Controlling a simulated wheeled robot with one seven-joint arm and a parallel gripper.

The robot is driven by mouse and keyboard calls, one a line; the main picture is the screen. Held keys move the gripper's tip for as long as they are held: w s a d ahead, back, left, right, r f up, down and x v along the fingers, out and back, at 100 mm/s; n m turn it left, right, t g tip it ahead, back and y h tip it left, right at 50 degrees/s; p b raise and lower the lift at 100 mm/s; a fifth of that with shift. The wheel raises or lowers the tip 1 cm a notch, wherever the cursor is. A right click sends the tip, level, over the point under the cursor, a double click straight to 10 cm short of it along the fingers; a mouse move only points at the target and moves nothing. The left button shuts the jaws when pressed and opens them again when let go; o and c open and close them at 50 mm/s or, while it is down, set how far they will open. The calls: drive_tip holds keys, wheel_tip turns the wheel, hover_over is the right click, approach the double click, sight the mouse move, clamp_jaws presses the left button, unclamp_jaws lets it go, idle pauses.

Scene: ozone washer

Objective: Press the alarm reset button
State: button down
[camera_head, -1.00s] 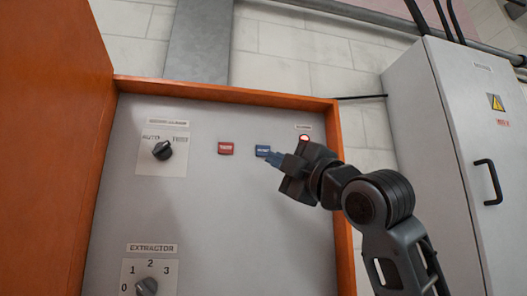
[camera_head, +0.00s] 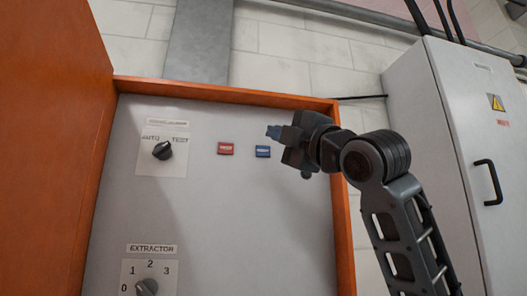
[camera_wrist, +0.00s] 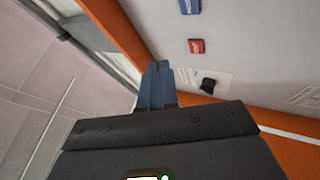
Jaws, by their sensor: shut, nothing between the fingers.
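A red button (camera_head: 226,148) and a blue button (camera_head: 263,151) sit side by side on the grey control panel (camera_head: 230,225). Their print is too small to read, so I cannot tell from lettering which is the alarm reset. In the wrist view the blue button (camera_wrist: 190,6) is at the top edge and the red button (camera_wrist: 196,46) lies below it. My gripper (camera_head: 273,131) is shut and empty, its blue fingertips just above the blue button in the picture. The fingertips also show in the wrist view (camera_wrist: 160,66). Contact with the panel is not clear.
An orange frame (camera_head: 225,92) borders the panel. A black AUTO/TEST selector (camera_head: 162,151) is left of the buttons, and an extractor selector (camera_head: 147,287) is lower down. A grey cabinet (camera_head: 450,130) with a black handle stands at right. My gripper hides the panel's upper right.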

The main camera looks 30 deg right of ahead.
sight(269, 147)
drive_tip(key=shift+w+d+p, duration=0.2)
drive_tip(key=shift+w+d, duration=0.2)
drive_tip(key=shift+w, duration=0.8)
drive_tip(key=shift+w+d+p, duration=0.15)
drive_tip(key=shift+w+d, duration=0.25)
drive_tip(key=shift+w, duration=0.85)
drive_tip(key=shift+w+d+p, duration=0.2)
drive_tip(key=shift+w+d, duration=0.2)
drive_tip(key=shift+w, duration=0.8)
drive_tip(key=shift+w, duration=0.1)
drive_tip(key=shift+w+d, duration=0.1)
drive_tip(key=shift+w, duration=0.2)
drive_tip(key=shift+w+d, duration=0.15)
drive_tip(key=shift+w, duration=0.2)
drive_tip(key=shift+s, duration=0.1)
drive_tip(key=shift+s+a, duration=0.25)
drive_tip(key=shift+s, duration=0.4)
drive_tip(key=shift+s+a+b, duration=0.15)
drive_tip(key=shift+s+a, duration=0.1)
drive_tip(key=shift+s, duration=0.55)
drive_tip(key=shift+s+a+b, duration=0.2)
drive_tip(key=shift+s+a, duration=0.05)
drive_tip(key=shift+s, duration=0.55)
drive_tip(key=shift+s+a+b, duration=0.15)
drive_tip(key=shift+s+a, duration=0.1)
drive_tip(key=shift+s, duration=0.55)
